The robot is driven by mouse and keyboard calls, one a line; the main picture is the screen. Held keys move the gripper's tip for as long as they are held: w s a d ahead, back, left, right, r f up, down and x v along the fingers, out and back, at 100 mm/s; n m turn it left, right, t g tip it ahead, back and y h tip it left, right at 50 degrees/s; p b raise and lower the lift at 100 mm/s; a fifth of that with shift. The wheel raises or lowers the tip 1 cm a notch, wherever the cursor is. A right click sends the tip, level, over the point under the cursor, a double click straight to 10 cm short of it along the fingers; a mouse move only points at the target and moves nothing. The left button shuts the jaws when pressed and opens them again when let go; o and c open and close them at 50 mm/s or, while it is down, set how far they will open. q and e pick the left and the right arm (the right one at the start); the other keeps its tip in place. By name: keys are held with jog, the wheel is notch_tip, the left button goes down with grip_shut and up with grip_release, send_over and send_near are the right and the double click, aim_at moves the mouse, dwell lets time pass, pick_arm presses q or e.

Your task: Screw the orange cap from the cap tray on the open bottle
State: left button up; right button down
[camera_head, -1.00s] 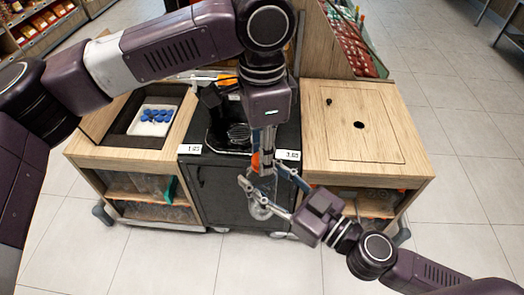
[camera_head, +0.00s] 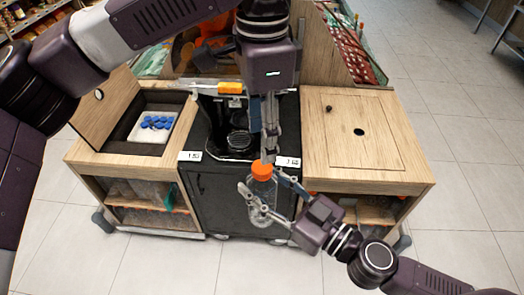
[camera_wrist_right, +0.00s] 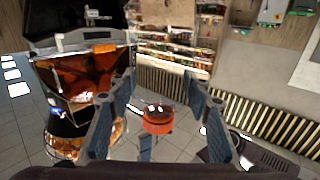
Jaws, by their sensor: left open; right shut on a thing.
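A clear bottle (camera_head: 262,203) is upright, held by my right gripper (camera_head: 262,187) in front of the black cabinet. The orange cap (camera_head: 262,171) sits at the top of its neck; I cannot tell how tightly. My right gripper is shut on the bottle. In the right wrist view the orange cap (camera_wrist_right: 157,119) shows between the two fingers, and the bottle below is mostly hidden. My left gripper (camera_head: 269,154) is open, pointing down just above the cap and slightly right of it. The white cap tray (camera_head: 143,134) holds several blue caps in the left counter's recess.
The juicer (camera_head: 215,50) stands behind the black cabinet (camera_head: 215,190), partly hidden by my left arm. A raised wooden lid (camera_head: 103,105) stands by the recess. Floor in front is clear.

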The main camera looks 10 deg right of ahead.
pick_arm(q)
jog(key=shift+r, duration=2.4)
